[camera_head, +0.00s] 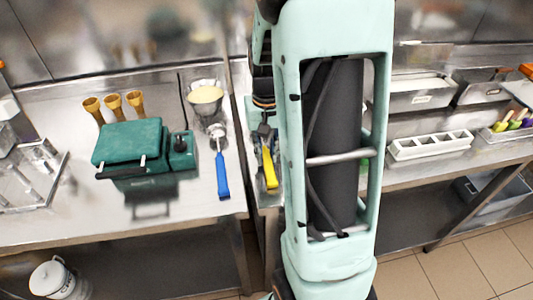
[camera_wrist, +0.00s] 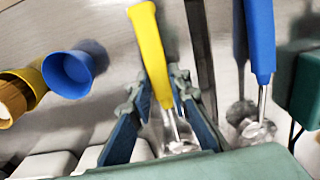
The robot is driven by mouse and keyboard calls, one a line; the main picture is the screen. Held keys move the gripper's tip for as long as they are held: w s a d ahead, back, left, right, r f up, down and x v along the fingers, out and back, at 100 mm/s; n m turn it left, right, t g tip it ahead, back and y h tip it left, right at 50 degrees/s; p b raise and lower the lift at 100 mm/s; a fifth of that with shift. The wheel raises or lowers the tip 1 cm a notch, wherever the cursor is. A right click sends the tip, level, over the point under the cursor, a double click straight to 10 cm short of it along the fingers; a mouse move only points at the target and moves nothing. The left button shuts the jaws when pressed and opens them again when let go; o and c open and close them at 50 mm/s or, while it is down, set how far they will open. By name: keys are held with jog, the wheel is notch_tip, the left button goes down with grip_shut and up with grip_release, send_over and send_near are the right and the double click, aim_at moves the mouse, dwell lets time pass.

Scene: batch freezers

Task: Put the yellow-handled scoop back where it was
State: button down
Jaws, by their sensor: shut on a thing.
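The yellow-handled scoop (camera_head: 270,170) hangs at my gripper (camera_head: 264,145), just right of the gap between two counters. In the wrist view, its yellow handle (camera_wrist: 150,45) runs between my gripper's fingers (camera_wrist: 162,95), which are closed on it. The handle points up in that picture and the clear metal-looking bowl (camera_wrist: 177,135) points down. I cannot tell whether the scoop touches the surface below. The blue-handled scoop (camera_head: 222,175) lies on the left counter and also shows right of my fingers in the wrist view (camera_wrist: 260,35).
A green waffle-iron-like appliance (camera_head: 130,147) stands on the left counter, with several cones (camera_head: 113,104) and a bowl (camera_head: 205,96) behind it. Right are a white divided tray (camera_head: 432,147) and steel bins (camera_head: 418,95).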

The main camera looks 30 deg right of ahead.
jog(key=c, duration=1.8)
grip_release()
jog(key=shift+f, duration=0.1)
notch_tip(320, 180, up, 12)
jog(key=shift+r+p, duration=0.2)
jog(key=shift+p, duration=0.2)
